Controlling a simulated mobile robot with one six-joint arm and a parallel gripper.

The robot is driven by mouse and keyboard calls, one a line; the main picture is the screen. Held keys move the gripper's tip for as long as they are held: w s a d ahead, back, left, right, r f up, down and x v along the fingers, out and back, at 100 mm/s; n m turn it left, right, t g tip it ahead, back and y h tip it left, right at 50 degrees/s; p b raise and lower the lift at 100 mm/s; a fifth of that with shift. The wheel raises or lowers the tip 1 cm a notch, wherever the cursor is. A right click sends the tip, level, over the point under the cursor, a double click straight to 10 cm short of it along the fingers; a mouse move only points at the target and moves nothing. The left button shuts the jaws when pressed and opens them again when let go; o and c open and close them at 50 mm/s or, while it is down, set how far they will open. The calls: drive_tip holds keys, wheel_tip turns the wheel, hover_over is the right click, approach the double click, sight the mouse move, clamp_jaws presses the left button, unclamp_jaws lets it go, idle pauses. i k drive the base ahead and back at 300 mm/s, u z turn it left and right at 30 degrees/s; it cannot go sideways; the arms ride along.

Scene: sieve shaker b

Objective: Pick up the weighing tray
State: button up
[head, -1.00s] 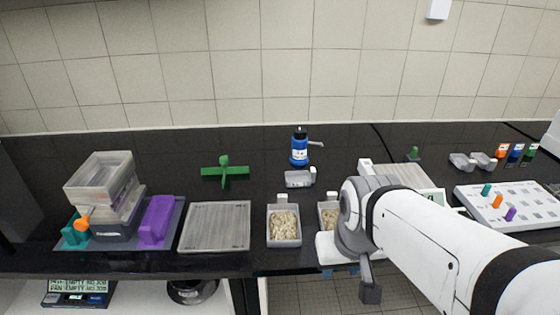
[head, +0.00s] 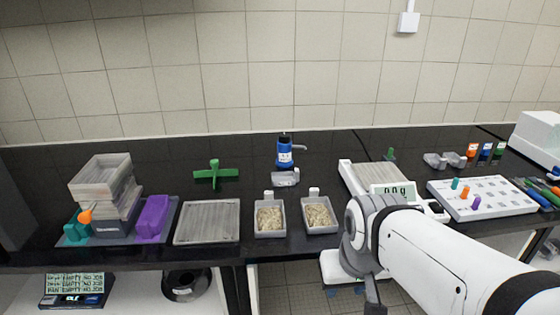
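A small clear tray (head: 285,178) stands on the black bench in front of a blue bottle (head: 284,152); it may be the weighing tray, but I cannot tell for sure. A white balance (head: 348,172) with a ribbed grey pan stands right of it and reads about 0.0 g. Its lower part is partly hidden by my arm. My gripper (head: 374,300) hangs low in front of the bench edge, apart from the trays and partly cut off by the frame. Its finger opening does not show.
Two tubs of grains (head: 270,232) (head: 322,229) and a flat grey tray (head: 207,236) stand along the front edge. A sieve stack (head: 103,184), a green cross (head: 215,174) and a white peg board (head: 482,211) stand around. Clear cups (head: 436,160) sit back right.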

sight(284, 178)
drive_tip(key=i, duration=0.85)
drive_tip(key=u, duration=0.05)
